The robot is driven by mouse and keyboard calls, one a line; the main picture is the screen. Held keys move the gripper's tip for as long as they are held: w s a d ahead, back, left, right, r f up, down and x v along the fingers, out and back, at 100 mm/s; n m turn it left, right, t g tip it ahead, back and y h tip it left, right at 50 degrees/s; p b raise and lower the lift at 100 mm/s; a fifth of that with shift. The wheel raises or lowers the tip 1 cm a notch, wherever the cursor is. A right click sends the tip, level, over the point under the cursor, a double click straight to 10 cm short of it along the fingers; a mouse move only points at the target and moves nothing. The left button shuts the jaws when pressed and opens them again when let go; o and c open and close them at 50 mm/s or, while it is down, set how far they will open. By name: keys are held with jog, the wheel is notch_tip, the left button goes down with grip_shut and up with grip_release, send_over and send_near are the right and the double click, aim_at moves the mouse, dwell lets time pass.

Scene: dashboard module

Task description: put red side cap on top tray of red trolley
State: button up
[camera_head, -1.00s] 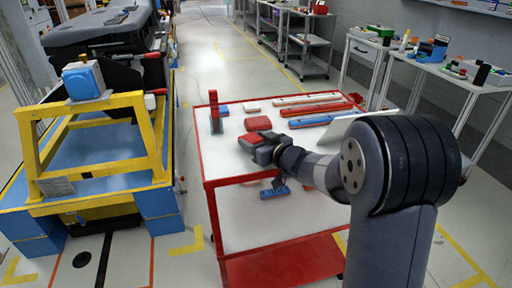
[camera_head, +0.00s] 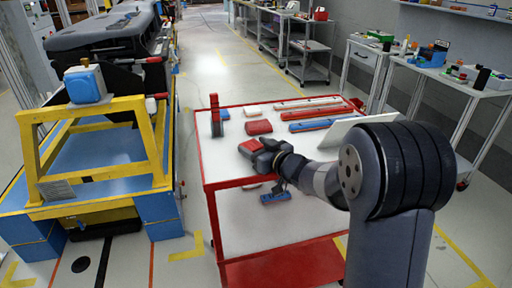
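The red trolley (camera_head: 203,163) stands in the middle, with a white top tray, a lower shelf and a red base. My gripper (camera_head: 258,152) is over the front left part of the top tray. A red side cap (camera_head: 250,146) shows at its fingers, and they look shut on it. The fingers hide part of the cap. I cannot tell whether the cap touches the tray. Another red block (camera_head: 259,127) lies on the tray just behind my gripper.
On the top tray are an upright red-and-grey part (camera_head: 215,115), a small white block (camera_head: 253,109), and red and blue bars (camera_head: 312,110). A blue part (camera_head: 276,198) is on the lower shelf. A yellow frame (camera_head: 95,112) stands left. Tray space left of my gripper is clear.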

jog(key=shift+o, duration=1.4)
jog(key=shift+s+f, duration=0.2)
jog(key=shift+f, duration=0.75)
jog(key=shift+r, duration=0.1)
jog(key=shift+d+r+p, duration=0.15)
jog(key=shift+r+p, duration=0.3)
jog(key=shift+r, duration=0.15)
jog(key=p+v, duration=0.1)
jog(key=v, duration=1)
jog(key=shift+s+d+r, duration=0.15)
jog(key=shift+d+r, duration=0.05)
jog(key=shift+r, duration=0.25)
